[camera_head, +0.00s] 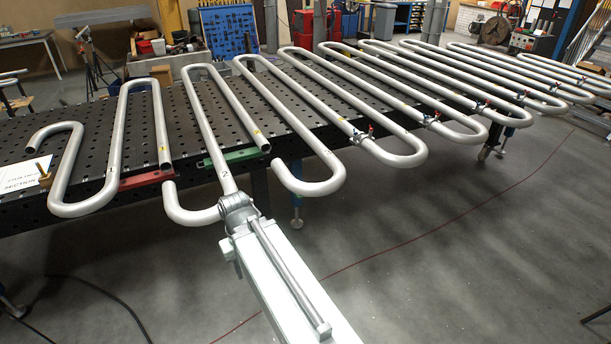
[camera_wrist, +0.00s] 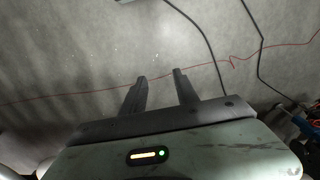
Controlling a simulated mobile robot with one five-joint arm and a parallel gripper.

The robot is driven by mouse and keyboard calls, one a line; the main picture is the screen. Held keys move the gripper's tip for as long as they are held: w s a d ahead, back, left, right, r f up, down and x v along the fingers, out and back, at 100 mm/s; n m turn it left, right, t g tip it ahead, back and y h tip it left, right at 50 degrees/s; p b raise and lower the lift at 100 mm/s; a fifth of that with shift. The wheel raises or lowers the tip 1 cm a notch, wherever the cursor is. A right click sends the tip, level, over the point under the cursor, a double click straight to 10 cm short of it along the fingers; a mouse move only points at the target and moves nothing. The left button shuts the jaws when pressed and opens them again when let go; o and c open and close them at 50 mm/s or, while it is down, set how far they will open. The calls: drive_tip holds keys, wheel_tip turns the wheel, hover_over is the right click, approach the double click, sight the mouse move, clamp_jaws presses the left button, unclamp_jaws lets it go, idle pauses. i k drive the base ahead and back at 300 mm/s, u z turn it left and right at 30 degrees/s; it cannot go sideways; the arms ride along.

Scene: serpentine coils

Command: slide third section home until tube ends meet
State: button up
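Grey serpentine tube sections lie on a black perforated table (camera_head: 90,110). The left section (camera_head: 70,175) ends near a red block (camera_head: 147,180). The middle section (camera_head: 205,115), marked 2, has its U-bend past the table's front edge. Its left end stands apart from the left section's end. Its right end, by a green block (camera_head: 232,157), stands apart from the open end of the right-hand coil (camera_head: 318,187). I cannot tell which is the third section. My gripper (camera_wrist: 160,75) is open and empty over the floor. In the head view my wrist covers part of the middle section's bend.
Clamps (camera_head: 362,135) join bends along the right-hand coil. A paper sign (camera_head: 22,176) lies at the left. A red cable (camera_head: 450,228) and a black cable (camera_head: 110,298) cross the floor. Open floor (camera_head: 470,280) lies in front of the table. A blue tool board (camera_head: 228,30) stands behind.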

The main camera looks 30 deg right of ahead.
sight(300, 188)
drive_tip(key=z, duration=0.05)
drive_tip(key=i, duration=1.05)
drive_tip(key=z, duration=0.05)
